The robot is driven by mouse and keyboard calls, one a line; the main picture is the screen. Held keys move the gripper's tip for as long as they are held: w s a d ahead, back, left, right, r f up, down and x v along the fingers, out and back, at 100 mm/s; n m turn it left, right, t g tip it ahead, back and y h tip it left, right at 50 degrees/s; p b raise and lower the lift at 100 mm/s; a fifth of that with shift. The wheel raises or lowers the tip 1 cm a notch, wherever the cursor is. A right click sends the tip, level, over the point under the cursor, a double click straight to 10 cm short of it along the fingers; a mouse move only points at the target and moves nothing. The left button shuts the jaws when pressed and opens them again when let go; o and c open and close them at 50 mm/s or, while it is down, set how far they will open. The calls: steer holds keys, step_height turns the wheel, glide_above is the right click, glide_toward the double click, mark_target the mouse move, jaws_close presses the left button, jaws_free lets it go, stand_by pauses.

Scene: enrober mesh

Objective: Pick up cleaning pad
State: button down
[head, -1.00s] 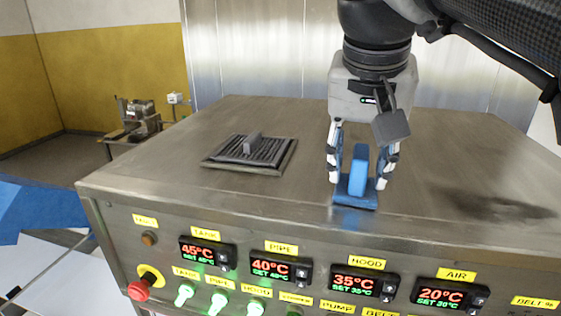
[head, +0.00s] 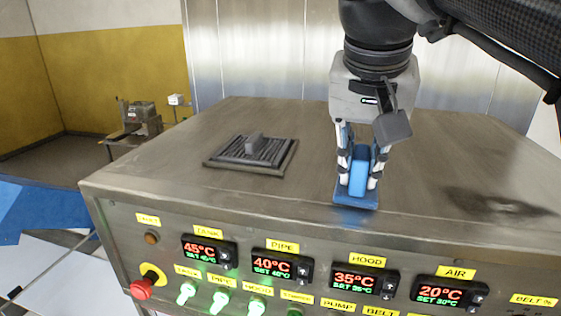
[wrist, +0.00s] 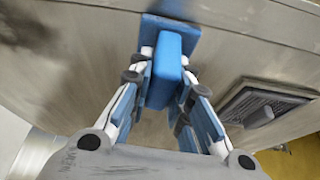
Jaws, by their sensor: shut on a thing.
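The blue cleaning pad (head: 357,198) has a flat base and an upright block handle. It rests on the steel top close to the front edge, above the control panel. My gripper (head: 359,178) points down over it and is shut on the handle, one finger on each side. In the wrist view the pad (wrist: 166,75) shows its handle between the fingers of my gripper (wrist: 163,85), with the base on the metal beyond. The base appears to touch the surface.
A dark slotted grate (head: 232,153) with a raised grey handle lies on the steel top (head: 190,180) to the left. The front panel carries temperature displays (head: 366,282), switches and a red stop button (head: 141,289). A dark stain (head: 495,203) marks the right. The top between grate and pad is clear.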

mark_target(364, 149)
step_height(364, 149, up, 10)
steer(key=p, duration=0.3)
stand_by(0.4)
steer(key=c, duration=2.1)
jaws_free()
jaws_close()
steer(key=shift+d, duration=0.1)
